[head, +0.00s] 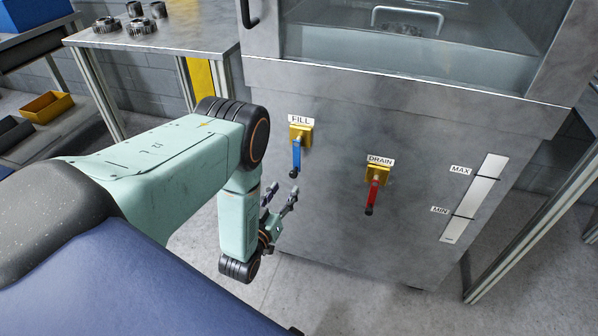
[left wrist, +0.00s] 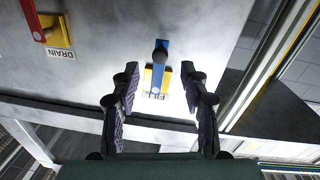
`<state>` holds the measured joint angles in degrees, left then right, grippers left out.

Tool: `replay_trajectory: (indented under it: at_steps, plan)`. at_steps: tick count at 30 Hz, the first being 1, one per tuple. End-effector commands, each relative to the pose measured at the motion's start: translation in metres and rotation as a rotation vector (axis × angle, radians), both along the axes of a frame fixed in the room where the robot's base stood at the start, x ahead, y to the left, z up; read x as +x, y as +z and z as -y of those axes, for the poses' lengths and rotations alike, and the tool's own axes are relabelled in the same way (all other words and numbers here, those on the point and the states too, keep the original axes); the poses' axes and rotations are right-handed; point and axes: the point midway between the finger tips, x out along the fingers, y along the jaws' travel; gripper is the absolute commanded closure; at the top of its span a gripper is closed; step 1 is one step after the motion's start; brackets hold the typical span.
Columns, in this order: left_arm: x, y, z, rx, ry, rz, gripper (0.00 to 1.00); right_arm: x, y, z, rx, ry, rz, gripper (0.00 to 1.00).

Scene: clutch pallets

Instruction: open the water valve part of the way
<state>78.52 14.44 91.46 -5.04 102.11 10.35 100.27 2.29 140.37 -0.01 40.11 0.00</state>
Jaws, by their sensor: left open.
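The water valve under the FILL label has a yellow body (head: 301,132) and a blue lever (head: 297,158) that hangs straight down on the steel tank front. In the left wrist view the blue lever (left wrist: 161,58) shows upside down, ahead of and between the fingers. My left gripper (head: 281,194) is open and empty, a little below and left of the lever in the head view, apart from it. The left gripper's two fingers (left wrist: 158,88) are spread wide in the wrist view. My right gripper is not in view.
A DRAIN valve with a red lever (head: 372,195) hangs to the right of the FILL valve. A level gauge (head: 474,198) marked MAX and MIN is farther right.

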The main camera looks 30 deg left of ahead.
Motion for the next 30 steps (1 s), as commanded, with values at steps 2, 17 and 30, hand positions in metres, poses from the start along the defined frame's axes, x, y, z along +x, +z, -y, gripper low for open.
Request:
replay_trajectory:
  at_steps: [2, 17, 30]
  plan:
    - [0.001, 0.002, -0.001, -0.003, 0.003, 0.014, 0.55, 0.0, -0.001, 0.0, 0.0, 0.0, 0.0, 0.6]
    - [0.066, 0.001, -0.014, -0.006, 0.004, 0.016, 0.55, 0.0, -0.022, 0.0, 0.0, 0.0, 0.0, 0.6]
    - [0.077, 0.003, -0.016, -0.007, 0.002, 0.013, 0.57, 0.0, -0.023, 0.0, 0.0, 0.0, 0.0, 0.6]
